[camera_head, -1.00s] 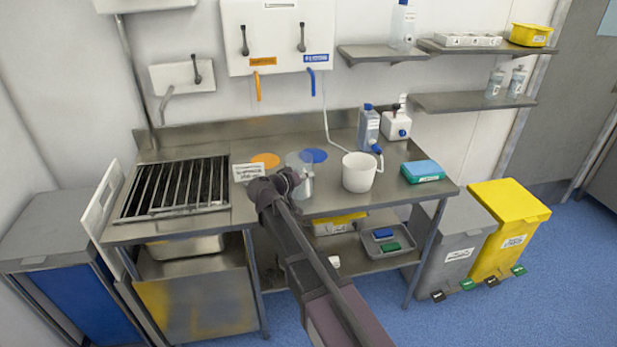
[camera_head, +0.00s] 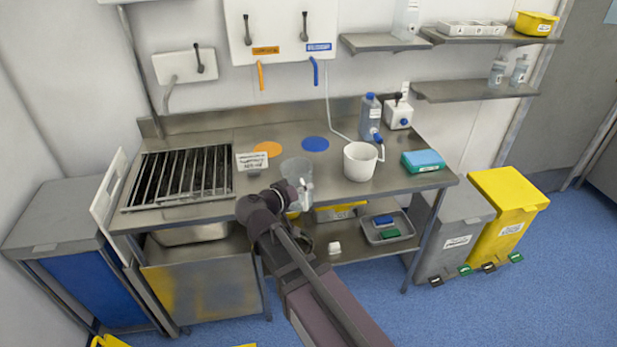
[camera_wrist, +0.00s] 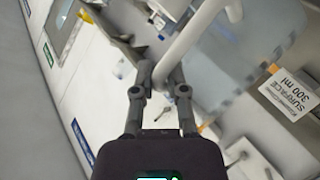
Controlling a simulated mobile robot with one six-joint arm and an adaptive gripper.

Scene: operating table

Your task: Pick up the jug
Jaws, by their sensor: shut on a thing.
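A clear, see-through jug (camera_head: 296,170) is at the front part of the steel bench in the head view. My gripper (camera_head: 302,190) is at its near side, with my arm reaching up from below. In the wrist view my gripper (camera_wrist: 160,82) is shut on the jug's pale handle (camera_wrist: 205,20). The jug's translucent body (camera_wrist: 245,55) fills the upper right there. Whether the jug's base touches the bench is not clear.
Behind are orange (camera_head: 268,148) and blue (camera_head: 315,144) discs. A label card (camera_head: 252,161) stands left, also in the wrist view (camera_wrist: 292,92). A blue-green box (camera_head: 423,161) lies right.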

